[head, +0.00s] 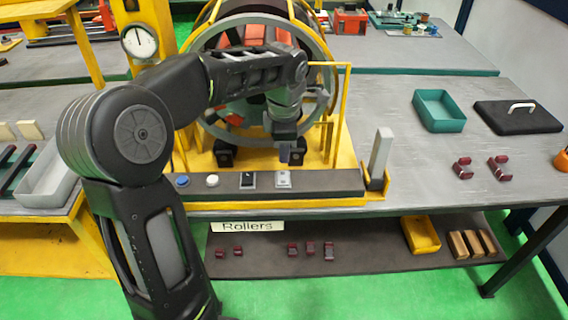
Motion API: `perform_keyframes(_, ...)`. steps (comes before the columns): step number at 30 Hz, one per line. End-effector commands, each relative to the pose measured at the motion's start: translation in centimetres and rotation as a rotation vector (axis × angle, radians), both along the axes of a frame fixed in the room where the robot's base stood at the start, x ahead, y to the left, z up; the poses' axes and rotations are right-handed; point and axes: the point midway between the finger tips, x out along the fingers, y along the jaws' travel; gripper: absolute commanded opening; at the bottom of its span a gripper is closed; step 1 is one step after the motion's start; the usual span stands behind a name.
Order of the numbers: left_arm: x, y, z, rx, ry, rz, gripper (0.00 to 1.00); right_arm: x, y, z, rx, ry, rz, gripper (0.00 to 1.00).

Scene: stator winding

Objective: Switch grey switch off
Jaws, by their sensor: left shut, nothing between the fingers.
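A dark control panel (330,182) runs along the front of the yellow machine. On it sit a blue button (182,181), a white button (212,180), a switch with a black plate (247,180) and a switch with a light grey plate (283,180). Whether the grey switch is on or off is too small to tell. My left gripper (291,158) points down just above and behind the grey switch, shut and empty. I cannot tell whether it touches the switch. My right gripper is out of view.
A tall grey lever (380,152) stands upright in a yellow bracket at the panel's right end. The yellow frame (341,115) and large wheel stand close behind my gripper. A teal tray (440,112) and black lid (517,117) lie on the table to the right.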

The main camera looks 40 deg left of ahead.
Motion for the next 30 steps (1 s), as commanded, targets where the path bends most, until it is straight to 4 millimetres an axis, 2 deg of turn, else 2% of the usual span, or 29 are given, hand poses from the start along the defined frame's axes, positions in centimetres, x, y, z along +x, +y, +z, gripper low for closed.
perform_keyframes(3, 0.1, 0.2, -2.1, -0.001, 0.005, -0.001, 0.0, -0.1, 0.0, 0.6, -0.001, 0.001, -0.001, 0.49)
perform_keyframes(9, 0.5, 0.4, -4.6, 0.0, 0.004, -0.001, 0.0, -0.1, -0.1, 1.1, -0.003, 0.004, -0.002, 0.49)
perform_keyframes(14, 0.6, 0.4, -5.3, 0.0, 0.0, 0.0, 0.0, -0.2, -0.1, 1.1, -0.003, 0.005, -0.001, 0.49)
perform_keyframes(26, 0.6, 0.4, -5.5, -0.02, 0.026, 0.0, 0.0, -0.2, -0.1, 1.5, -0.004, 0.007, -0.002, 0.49)
perform_keyframes(29, 0.7, 0.4, -6.1, -0.062, 0.082, 0.0, 0.0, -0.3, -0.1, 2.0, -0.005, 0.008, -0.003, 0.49)
perform_keyframes(30, 0.8, 0.4, -6.7, -0.069, 0.091, -0.001, 0.0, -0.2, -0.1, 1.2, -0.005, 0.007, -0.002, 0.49)
